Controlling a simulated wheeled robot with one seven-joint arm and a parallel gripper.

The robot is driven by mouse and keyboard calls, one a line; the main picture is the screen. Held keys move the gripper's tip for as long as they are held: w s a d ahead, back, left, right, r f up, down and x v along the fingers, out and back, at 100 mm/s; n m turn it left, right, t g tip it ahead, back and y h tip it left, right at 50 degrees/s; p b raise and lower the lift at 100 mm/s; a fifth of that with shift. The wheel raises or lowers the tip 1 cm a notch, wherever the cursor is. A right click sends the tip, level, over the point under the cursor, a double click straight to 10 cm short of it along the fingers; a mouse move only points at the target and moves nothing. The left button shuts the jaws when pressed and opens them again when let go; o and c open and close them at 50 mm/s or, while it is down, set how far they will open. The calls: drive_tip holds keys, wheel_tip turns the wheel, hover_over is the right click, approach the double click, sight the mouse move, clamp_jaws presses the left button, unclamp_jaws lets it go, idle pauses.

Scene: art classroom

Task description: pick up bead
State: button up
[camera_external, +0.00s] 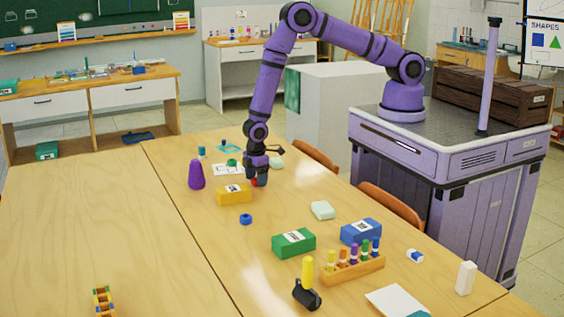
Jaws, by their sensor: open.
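A small round blue piece (246,218) that looks like a bead lies on the wooden table (190,250), in front of the yellow box. My gripper (258,181) points down low over the table, behind and a little right of that blue piece and apart from it. My gripper is open. A small red spot (254,183) shows at its fingertips; it is too small to tell whether it is a bead or something else. The fingers hide part of what lies there.
The left table half is mostly clear.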

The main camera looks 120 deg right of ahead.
drive_tip(key=shift+f, duration=0.25)
drive_tip(key=c, duration=1)
drive_tip(key=shift+r, duration=0.2)
